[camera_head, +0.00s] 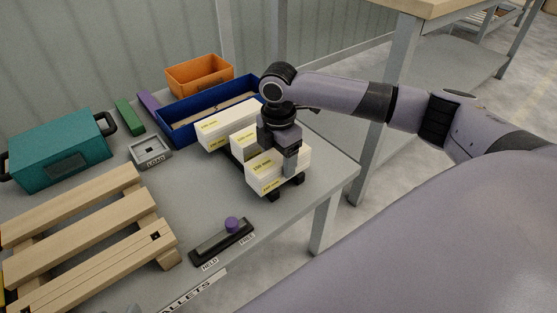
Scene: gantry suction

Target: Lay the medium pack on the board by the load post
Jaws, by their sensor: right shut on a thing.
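Several white packs with yellow labels stand at the table's right end, partly on a dark rack (272,195). The front pack (262,176), whose label seems to read 150 mm, is the middle size. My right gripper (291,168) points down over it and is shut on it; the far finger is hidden. A longer pack (225,126) lies behind, and a smaller pack (242,142) sits between them. A grey block marked LOAD (150,151) stands left of the packs. A slatted wooden board (85,250) lies at the left. My left gripper is out of view.
A blue tray (178,141) and an orange bin (199,75) stand behind the packs. A teal case (60,152) is at the left. The table between is bare.

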